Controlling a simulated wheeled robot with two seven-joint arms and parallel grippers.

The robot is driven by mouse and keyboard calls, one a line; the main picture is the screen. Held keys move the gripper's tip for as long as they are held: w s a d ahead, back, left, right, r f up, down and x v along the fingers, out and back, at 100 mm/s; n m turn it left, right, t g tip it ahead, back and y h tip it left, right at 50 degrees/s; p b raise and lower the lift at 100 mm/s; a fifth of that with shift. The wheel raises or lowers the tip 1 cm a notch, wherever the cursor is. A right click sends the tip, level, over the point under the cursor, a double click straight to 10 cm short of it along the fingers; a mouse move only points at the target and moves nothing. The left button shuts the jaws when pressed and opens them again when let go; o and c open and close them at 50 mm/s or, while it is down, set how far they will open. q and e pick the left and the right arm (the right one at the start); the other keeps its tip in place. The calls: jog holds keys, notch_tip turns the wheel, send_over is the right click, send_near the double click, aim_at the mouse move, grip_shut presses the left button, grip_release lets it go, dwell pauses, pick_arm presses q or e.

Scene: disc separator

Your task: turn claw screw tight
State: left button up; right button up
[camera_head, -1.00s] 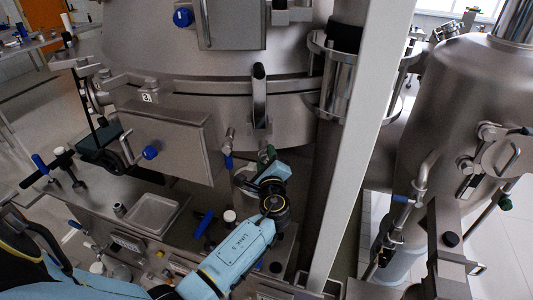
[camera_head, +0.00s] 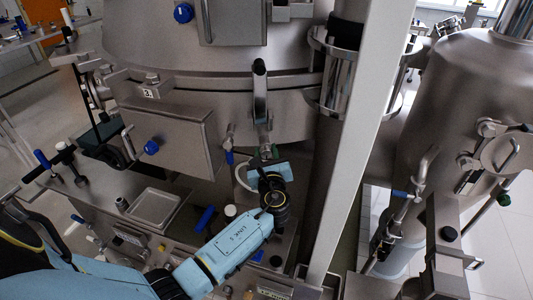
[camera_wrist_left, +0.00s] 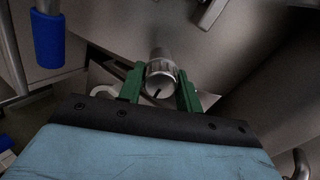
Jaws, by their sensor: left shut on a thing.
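The claw screw (camera_wrist_left: 161,78) shows in the left wrist view as a round ribbed metal knob with a dark line on its end face. My left gripper (camera_wrist_left: 160,88) has its green fingers on both sides of the knob, shut on it. In the head view my left gripper (camera_head: 268,153) is below the metal claw arm (camera_head: 261,95) on the front of the big steel vessel, and the knob is mostly hidden by the gripper and wrist. My right gripper is in neither view.
A blue-handled valve (camera_head: 229,150) stands just left of the gripper; a blue handle (camera_wrist_left: 49,39) also shows in the left wrist view. A grey box (camera_head: 175,140) with a blue knob is further left. A steel post (camera_head: 355,150) rises close on the right.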

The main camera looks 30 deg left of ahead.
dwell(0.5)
pick_arm(q)
jog(key=o, duration=1)
jog(key=shift+s, duration=0.1)
jog(key=b+v, duration=0.2)
jog(key=v, duration=1.1)
jog(key=shift+s+d, duration=0.1)
jog(key=shift+s, duration=0.05)
